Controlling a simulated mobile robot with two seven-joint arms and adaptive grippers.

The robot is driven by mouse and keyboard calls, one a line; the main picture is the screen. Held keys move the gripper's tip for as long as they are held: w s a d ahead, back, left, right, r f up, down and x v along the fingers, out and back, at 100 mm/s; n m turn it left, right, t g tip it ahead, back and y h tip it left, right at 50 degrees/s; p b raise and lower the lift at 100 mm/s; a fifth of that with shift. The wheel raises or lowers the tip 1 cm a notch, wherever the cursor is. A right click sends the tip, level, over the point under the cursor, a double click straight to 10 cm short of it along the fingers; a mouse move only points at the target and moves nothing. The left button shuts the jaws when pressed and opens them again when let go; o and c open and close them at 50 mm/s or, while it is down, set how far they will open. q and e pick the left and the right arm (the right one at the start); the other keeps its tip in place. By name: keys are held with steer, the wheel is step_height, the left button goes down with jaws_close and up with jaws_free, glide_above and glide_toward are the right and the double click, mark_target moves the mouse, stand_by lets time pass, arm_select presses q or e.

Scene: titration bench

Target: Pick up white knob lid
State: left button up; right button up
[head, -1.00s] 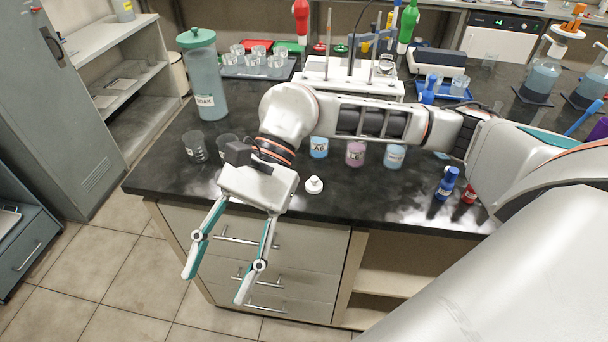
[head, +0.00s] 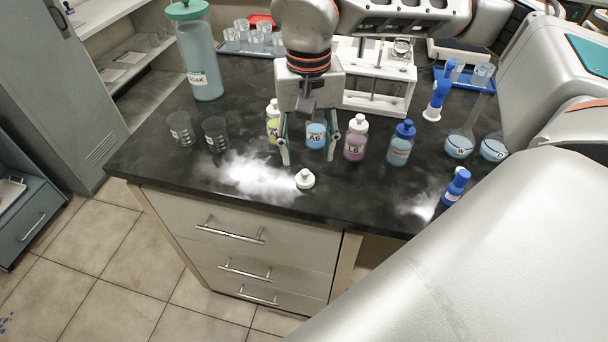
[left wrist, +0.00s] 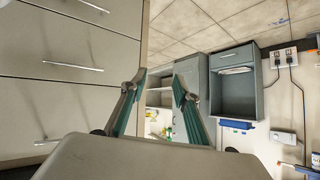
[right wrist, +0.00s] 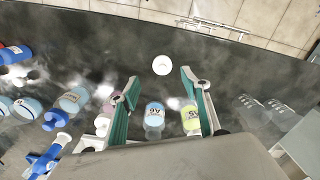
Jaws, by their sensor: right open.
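The white knob lid (head: 305,179) lies on the dark bench near its front edge, with its knob up. In the right wrist view the lid (right wrist: 162,65) sits just beyond and between the fingertips. My right gripper (head: 307,158) is open and empty, pointing down just behind the lid. It also shows in the right wrist view (right wrist: 158,82), its fingers apart from the lid. My left gripper (left wrist: 159,80) is open and empty in the left wrist view, near the drawers and over the floor; it is out of the head view.
Just behind my right gripper stand a blue bottle A6 (head: 316,134), a green-yellow bottle (head: 272,124) and a pink bottle L6 (head: 355,140). Two small beakers (head: 215,134) stand to the left. A blue-capped bottle (head: 400,146) stands to the right. The bench front around the lid is clear.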

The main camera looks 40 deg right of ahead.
mark_target(305, 171)
steer(key=f, duration=0.5)
steer(key=shift+w+a+f+b, duration=0.15)
steer(key=shift+a+f+b, duration=0.05)
steer(key=shift+f+b, duration=0.2)
steer(key=shift+r, duration=0.1)
steer(key=c, duration=1.3)
